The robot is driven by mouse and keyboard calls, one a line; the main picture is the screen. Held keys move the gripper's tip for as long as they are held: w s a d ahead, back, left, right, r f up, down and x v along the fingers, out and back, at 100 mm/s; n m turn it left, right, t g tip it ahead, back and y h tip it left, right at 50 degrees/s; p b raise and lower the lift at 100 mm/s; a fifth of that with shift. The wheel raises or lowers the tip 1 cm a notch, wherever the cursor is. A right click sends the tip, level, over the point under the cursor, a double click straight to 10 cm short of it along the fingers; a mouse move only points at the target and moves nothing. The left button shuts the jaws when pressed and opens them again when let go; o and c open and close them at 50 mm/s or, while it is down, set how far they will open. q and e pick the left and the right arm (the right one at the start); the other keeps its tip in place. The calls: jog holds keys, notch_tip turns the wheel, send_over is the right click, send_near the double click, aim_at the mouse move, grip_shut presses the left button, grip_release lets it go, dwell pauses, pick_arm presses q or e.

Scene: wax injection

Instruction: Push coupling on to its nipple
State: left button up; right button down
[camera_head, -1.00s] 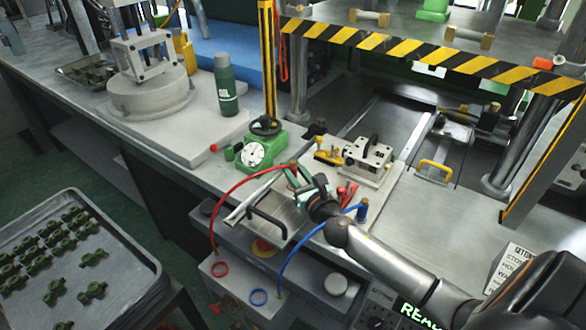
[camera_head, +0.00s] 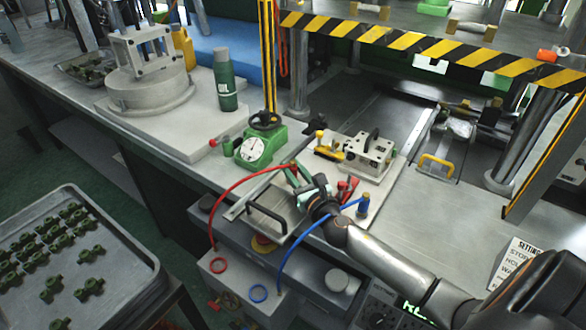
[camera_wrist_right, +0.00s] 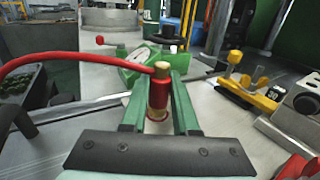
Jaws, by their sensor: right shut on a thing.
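My right gripper (camera_wrist_right: 158,92) is shut on the red coupling (camera_wrist_right: 159,96), which stands upright between its green fingers with a brass top. In the head view the right gripper (camera_head: 299,178) is above the front part of the bench, left of the metal block. The red hose (camera_head: 238,186) runs from the coupling down to the grey box. A blue coupling (camera_head: 363,206) stands right of the gripper, on the blue hose (camera_head: 306,231). My left gripper is out of view.
A green dial gauge (camera_head: 258,147) stands behind and left of the gripper. A metal block (camera_head: 370,154) with a yellow toggle clamp (camera_head: 328,152) is behind and right. Red-handled parts (camera_head: 347,189) lie close on the right. A green bottle (camera_head: 224,80) stands farther back.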

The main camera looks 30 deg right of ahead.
jog(key=shift+f+b, duration=0.35)
jog(key=shift+f, duration=0.05)
jog(key=c, duration=0.6)
grip_release()
jog(key=shift+s+f, duration=0.1)
jog(key=shift+f, duration=0.05)
jog(key=shift+a, duration=0.1)
jog(key=shift+f, duration=0.1)
jog(key=shift+s+f, duration=0.1)
jog(key=shift+s, duration=0.1)
jog(key=s, duration=0.7)
jog(key=s+a+b, duration=0.1)
jog(key=s, duration=0.2)
jog(key=shift+s+r, duration=0.15)
jog(key=shift+r, duration=0.25)
jog(key=shift+s+a+r, duration=0.15)
jog(key=shift+s+r, duration=0.05)
jog(key=shift+s, duration=0.6)
